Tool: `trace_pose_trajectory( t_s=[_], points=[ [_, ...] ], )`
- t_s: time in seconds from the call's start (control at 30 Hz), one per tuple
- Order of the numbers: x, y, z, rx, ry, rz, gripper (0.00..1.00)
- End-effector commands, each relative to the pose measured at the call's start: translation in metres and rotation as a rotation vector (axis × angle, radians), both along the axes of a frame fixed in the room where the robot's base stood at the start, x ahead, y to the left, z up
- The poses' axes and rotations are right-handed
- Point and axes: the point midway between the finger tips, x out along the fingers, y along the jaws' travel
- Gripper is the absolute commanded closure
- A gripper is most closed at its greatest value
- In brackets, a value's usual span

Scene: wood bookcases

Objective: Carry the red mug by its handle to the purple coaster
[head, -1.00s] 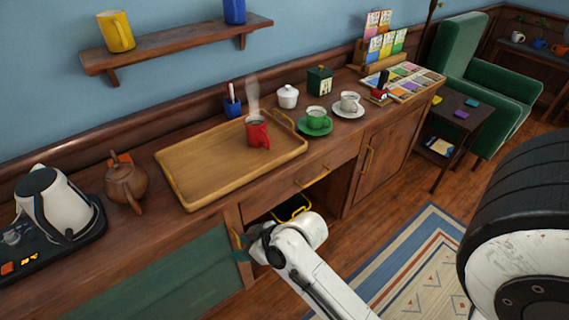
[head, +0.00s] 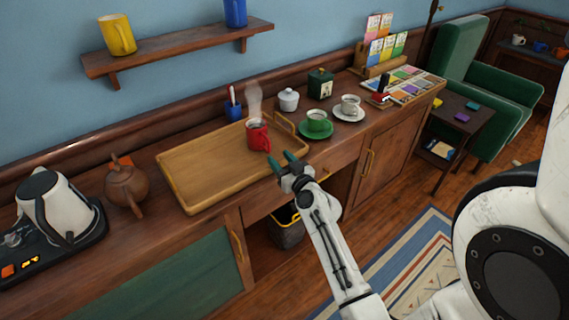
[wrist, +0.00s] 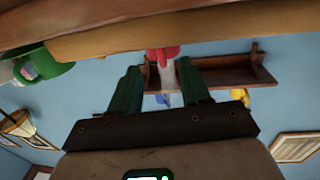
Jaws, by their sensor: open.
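The red mug (head: 258,135) stands upright and steaming on the right part of the wooden tray (head: 190,184), its handle toward the front. My gripper (head: 283,163) is open and empty at the tray's front right edge, just in front of the mug and apart from it. In the wrist view the mug (wrist: 163,54) shows beyond and between my two green fingers (wrist: 160,88), partly cut off by the counter edge. The purple coaster (head: 462,117) lies on the small dark side table (head: 470,131) at the right.
A green cup on its saucer (head: 316,131) and a white cup on its saucer (head: 349,111) stand right of the tray. A teapot (head: 125,187) and kettle (head: 50,207) stand left. Yellow (head: 437,101) and teal (head: 472,105) coasters flank the purple one.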

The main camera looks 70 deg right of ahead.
Motion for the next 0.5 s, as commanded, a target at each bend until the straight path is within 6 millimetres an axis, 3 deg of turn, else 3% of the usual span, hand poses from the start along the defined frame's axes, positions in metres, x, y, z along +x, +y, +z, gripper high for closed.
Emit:
trace_pose_trajectory(
  t_s=[0.5],
  points=[
    [0.038, -0.029, 0.0, 0.0, 0.0, 0.002, 0.53]
  ],
)
